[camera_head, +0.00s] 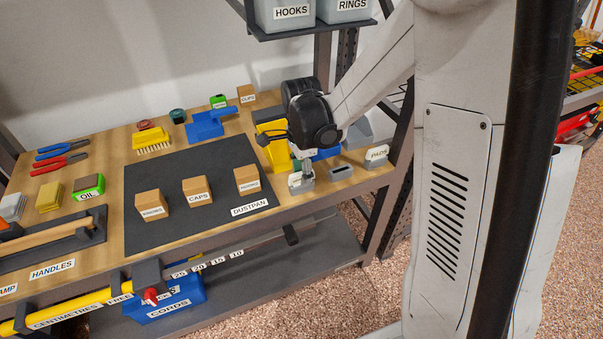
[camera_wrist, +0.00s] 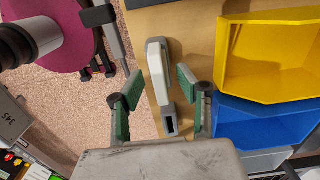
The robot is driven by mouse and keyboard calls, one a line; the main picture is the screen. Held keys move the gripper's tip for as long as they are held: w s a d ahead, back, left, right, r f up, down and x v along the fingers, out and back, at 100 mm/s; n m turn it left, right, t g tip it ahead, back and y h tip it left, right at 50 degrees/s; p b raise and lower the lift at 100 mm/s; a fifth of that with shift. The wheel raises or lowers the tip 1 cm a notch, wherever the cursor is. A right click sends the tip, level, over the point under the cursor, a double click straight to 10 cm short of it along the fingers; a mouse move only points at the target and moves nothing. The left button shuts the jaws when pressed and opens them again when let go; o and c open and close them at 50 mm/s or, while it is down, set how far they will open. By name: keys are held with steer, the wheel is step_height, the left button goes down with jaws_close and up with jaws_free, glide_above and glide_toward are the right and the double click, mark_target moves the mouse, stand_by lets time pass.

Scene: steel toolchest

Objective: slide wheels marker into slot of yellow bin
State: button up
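The yellow bin (camera_head: 271,144) stands at the right end of the bench, partly hidden behind my gripper (camera_head: 301,160); it is at the right in the wrist view (camera_wrist: 268,62). A small white marker (camera_wrist: 156,68) stands in a grey slotted holder (camera_head: 301,188) in front of it. Its label is partly covered, so I cannot read it as wheels. My gripper (camera_wrist: 158,82) points down over this marker, green-padded fingers spread on either side, with gaps to both. A second grey holder (camera_head: 341,172), with an empty slot, sits to the right, before the blue bin (camera_wrist: 262,126).
A PADS marker (camera_head: 377,153) stands in a holder farther right. A dark mat (camera_head: 190,160) with CAPS and other labelled blocks lies to the left. A blue dustpan (camera_head: 207,126) and a brush (camera_head: 151,139) lie behind. The bench's front edge is close to the holders.

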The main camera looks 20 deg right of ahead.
mark_target(301, 173)
step_height(301, 173, up, 12)
steer(key=shift+f, duration=0.15)
stand_by(0.3)
stand_by(0.6)
steer(key=s+r+n+t+p, duration=0.1)
steer(key=s+r+n+t, duration=0.2)
steer(key=s+n, duration=0.5)
steer(key=s+r+n+t+p, duration=0.1)
steer(key=s+r+n+t, duration=0.3)
steer(key=s+n, duration=0.5)
steer(key=shift+s+r, duration=0.75)
steer(key=shift+s, duration=0.4)
stand_by(0.7)
